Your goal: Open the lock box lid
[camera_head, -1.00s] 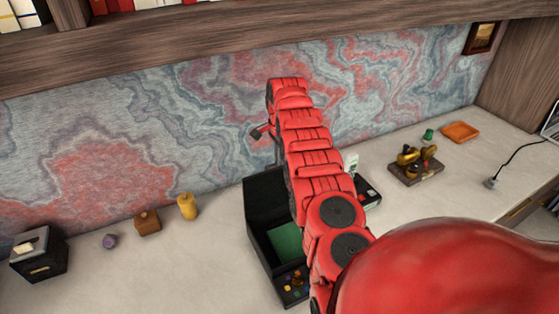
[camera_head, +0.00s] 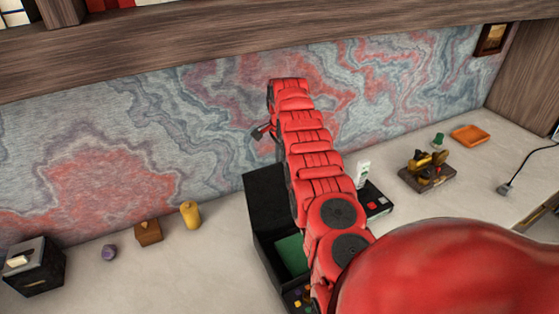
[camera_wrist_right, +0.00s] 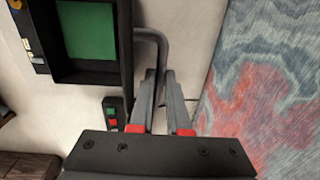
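The black lock box (camera_head: 266,252) stands on the desk behind my right arm, with a green lining (camera_head: 291,255) inside. Its lid (camera_head: 265,200) is raised, standing roughly upright; my arm hides part of it. In the right wrist view, a grey bent handle (camera_wrist_right: 147,36) sticks out from the lid's dark edge (camera_wrist_right: 125,40) and runs between my fingertips. My right gripper (camera_head: 262,131), also in the right wrist view (camera_wrist_right: 161,80), has its fingers close together and looks shut on the handle. My left gripper is not in view.
Right of the box are a black device with coloured buttons (camera_head: 377,203), a brass piece on a base (camera_head: 428,172) and an orange tray (camera_head: 469,135). Left are a yellow cylinder (camera_head: 190,215), a wooden block (camera_head: 148,232) and a black box (camera_head: 36,268). The patterned wall (camera_head: 130,150) stands behind.

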